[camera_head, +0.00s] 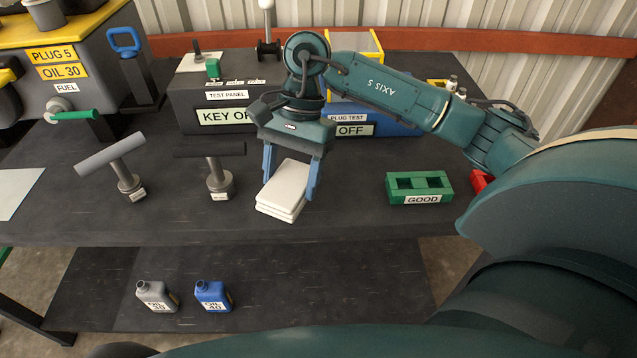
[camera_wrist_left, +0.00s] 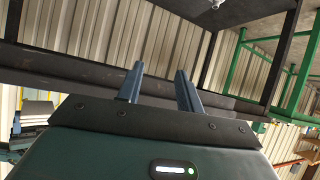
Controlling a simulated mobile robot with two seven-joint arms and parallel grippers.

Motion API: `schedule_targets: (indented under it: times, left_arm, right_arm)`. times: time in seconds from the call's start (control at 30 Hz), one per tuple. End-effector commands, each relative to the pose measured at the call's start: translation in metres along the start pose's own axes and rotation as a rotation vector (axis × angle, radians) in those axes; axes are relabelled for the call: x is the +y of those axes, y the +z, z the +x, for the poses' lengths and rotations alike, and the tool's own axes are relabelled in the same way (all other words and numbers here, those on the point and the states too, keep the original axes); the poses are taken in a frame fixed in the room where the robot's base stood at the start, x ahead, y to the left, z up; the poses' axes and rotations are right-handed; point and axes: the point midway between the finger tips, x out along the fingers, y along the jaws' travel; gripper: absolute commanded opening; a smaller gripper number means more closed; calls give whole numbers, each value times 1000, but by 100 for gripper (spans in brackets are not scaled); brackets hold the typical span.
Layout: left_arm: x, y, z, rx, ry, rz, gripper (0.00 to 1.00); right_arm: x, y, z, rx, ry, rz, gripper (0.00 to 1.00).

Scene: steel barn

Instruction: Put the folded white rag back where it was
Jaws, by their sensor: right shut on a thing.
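The folded white rag (camera_head: 283,192) is a small layered stack at the front middle of the dark bench. My right gripper (camera_head: 290,185) points down over it, with one blue finger on each side, and is shut on the rag. The rag is at or close to the bench top; I cannot tell whether it touches. My left gripper (camera_wrist_left: 158,82) shows only in the left wrist view. Its two fingers are apart with nothing between them, away from the rag.
Two T-handled tools, one grey (camera_head: 122,172) and one black (camera_head: 218,178), stand left of the rag. A green GOOD tray (camera_head: 420,187) sits to the right. The test panel (camera_head: 222,110) stands behind. Grey and blue oil cans (camera_head: 212,295) are on the lower shelf.

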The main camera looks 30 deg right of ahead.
Motion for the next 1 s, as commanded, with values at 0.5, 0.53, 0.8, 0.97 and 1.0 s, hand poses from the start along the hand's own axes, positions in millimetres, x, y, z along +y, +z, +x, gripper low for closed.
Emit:
schedule_targets:
  times: [0.5, 0.53, 0.8, 0.97, 1.0]
  left_arm:
    - [-7, -3, -4, -18, -17, 16, 36]
    - [-7, -3, -4, -18, -17, 16, 36]
    - [-6, -3, -5, -25, -17, 16, 36]
    - [-6, 0, -5, -31, -17, 16, 36]
    - [-6, 0, -5, -32, -17, 16, 36]
  right_arm:
    - [20, -43, -62, 1, -410, 989, 40]
    - [20, -45, -60, 1, -414, 1000, 40]
    - [21, -63, -17, 0, -415, 1012, 40]
    - [20, -68, -6, 0, -418, 1009, 40]
    - [20, -69, -3, 0, -418, 1009, 40]
